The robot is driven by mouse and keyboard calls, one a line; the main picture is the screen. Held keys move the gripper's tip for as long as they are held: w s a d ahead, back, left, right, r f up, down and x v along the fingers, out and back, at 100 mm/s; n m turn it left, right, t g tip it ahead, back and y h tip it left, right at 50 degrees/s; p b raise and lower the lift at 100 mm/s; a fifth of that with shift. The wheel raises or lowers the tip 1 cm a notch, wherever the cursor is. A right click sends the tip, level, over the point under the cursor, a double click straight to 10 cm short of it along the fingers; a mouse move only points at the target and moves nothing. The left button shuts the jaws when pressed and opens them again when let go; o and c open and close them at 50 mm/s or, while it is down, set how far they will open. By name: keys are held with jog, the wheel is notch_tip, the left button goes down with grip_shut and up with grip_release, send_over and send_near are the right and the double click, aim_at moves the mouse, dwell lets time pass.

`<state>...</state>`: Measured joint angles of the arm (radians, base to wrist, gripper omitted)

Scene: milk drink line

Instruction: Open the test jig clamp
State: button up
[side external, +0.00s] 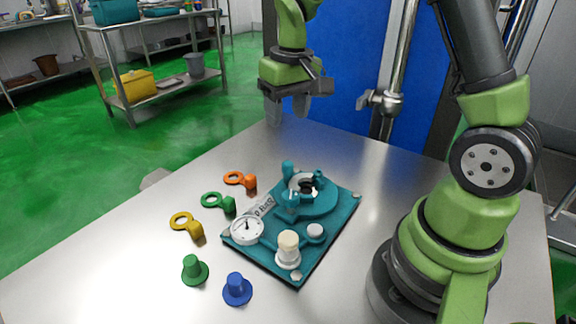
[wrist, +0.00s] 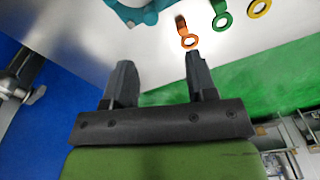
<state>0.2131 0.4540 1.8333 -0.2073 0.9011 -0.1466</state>
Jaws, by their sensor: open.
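The teal test jig (side external: 272,256) lies flat on the steel table, with a round teal clamp part (side external: 318,204) at its back and a short upright teal post beside it. I cannot tell the clamp's state at this size. Only an edge of the teal jig (wrist: 146,14) shows at the top of the wrist view. My gripper (side external: 287,108) hangs above the back of the table, clear of the jig and touching nothing. In the wrist view my gripper (wrist: 160,75) has its two fingers wide apart with nothing between them.
Orange (side external: 240,180), green (side external: 218,201) and yellow (side external: 187,225) ring-ended pieces lie left of the jig. A green knob (side external: 194,270) and a blue knob (side external: 237,289) stand in front. The jig carries a white dial (side external: 247,230) and a cream-topped cylinder (side external: 288,250). The front left table is clear.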

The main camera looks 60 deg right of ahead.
jog(key=g, duration=0.1)
send_over(288, 163)
notch_tip(288, 163, down, 4)
jog(key=shift+f, duration=0.15)
notch_tip(288, 163, down, 10)
jog(key=shift+r, duration=0.1)
grip_shut()
